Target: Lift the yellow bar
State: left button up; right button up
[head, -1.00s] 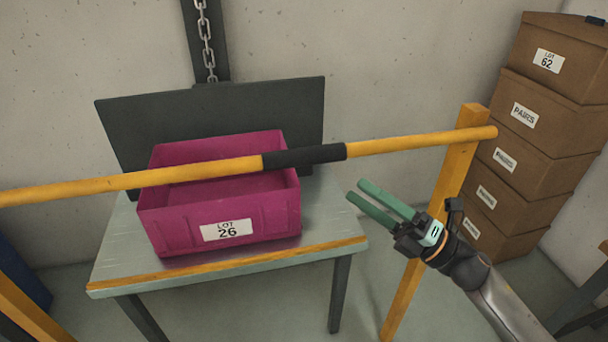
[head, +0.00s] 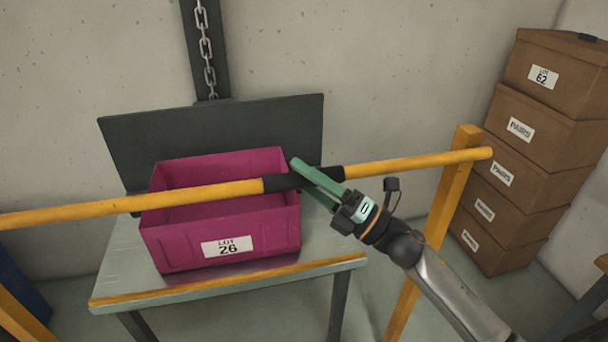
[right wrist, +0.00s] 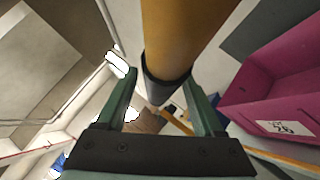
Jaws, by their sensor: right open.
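The yellow bar (head: 410,162) runs level across the head view in front of the pink crate, with a black sleeve (head: 277,183) around its middle. It is large in the right wrist view (right wrist: 182,35). My right gripper (head: 300,175) is open at the sleeve, its green fingers reaching across the bar. In the right wrist view, the bar and sleeve show between the two fingers, with gaps beside them. Part of the sleeve is hidden by the fingers in the head view. My left gripper is not in view.
The bar's right end rests at a yellow post (head: 447,195). A pink crate (head: 178,243) labelled LOT 26 stands on a table (head: 120,268) behind the bar. A dark panel and hanging chain are behind it. Brown boxes (head: 540,110) are stacked at the right.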

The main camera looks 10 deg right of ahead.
grip_shut()
dwell(0.6)
dwell(0.8)
